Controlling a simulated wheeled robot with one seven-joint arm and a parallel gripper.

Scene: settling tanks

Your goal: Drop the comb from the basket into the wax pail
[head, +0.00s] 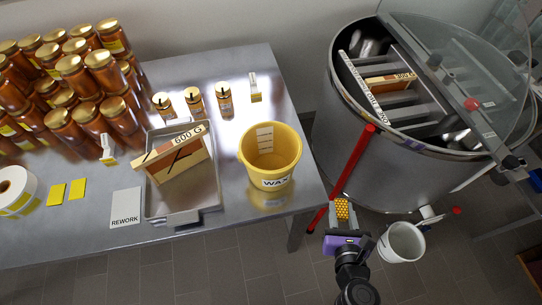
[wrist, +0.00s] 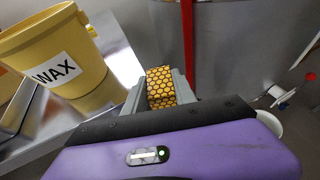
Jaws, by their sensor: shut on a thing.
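The comb (head: 343,208) is a small yellow piece with a dark honeycomb pattern. My gripper (head: 341,213) is shut on it and holds it in the air, in front of the steel drum and right of the table. In the wrist view the comb (wrist: 160,86) sits between the grey fingers of my gripper (wrist: 160,92). The yellow wax pail (head: 271,158), labelled WAX, stands upright on the table near its right edge, up and left of my gripper. The wax pail (wrist: 45,50) is also at the upper left of the wrist view. The basket (head: 392,84) appears to be the rack inside the drum.
A steel drum (head: 375,170) with a clear lid and a red sloping bar (head: 353,160) stands at the right. A tray (head: 183,205) with a wooden frame lies left of the pail. Many jars (head: 90,75) crowd the table's far left. A white bucket (head: 402,243) is on the floor.

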